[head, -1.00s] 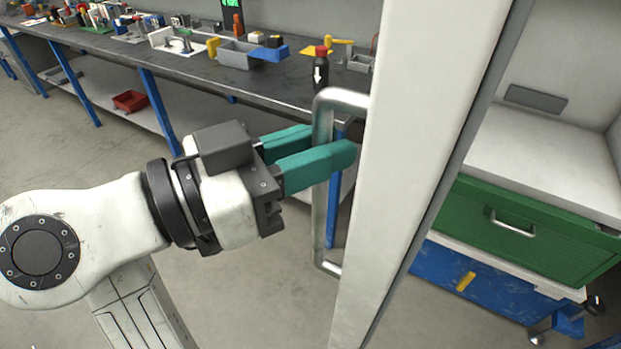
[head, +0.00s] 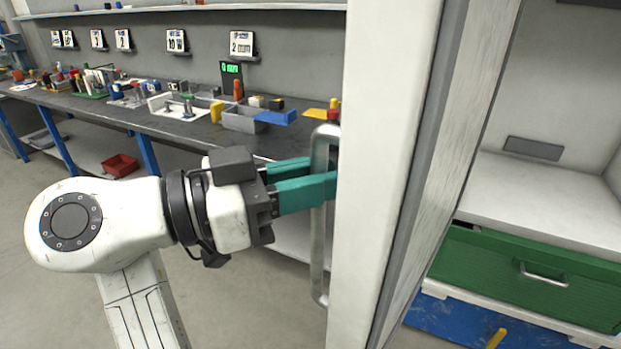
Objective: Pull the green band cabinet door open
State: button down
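The white cabinet door (head: 375,150) stands open, seen nearly edge-on right of centre, with the cabinet interior showing to its right. No green band shows on the visible part of the door. Its metal bar handle (head: 318,240) is on the left face of the door. My gripper (head: 308,185) has teal fingers, one on each side of the handle's upright bar. The fingertips reach the door's edge and are partly hidden there, and I cannot tell how tightly they close on the bar.
Inside the cabinet, a green drawer (head: 535,275) sits under a white shelf (head: 545,200), above a blue unit (head: 455,318). A workbench (head: 185,132) with tools, bins and small parts runs behind my arm. A red bin (head: 120,164) lies on its lower shelf. Grey floor is clear at left.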

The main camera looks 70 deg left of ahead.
jog(key=shift+w+d+r, duration=0.1)
jog(key=shift+w+r, duration=0.05)
jog(key=shift+w, duration=0.3)
jog(key=c, duration=1.1)
grip_release()
jog(key=shift+w, duration=0.15)
jog(key=shift+s, duration=0.25)
jog(key=s, duration=1)
jog(key=shift+s+b, duration=0.3)
jog(key=shift+b, duration=0.05)
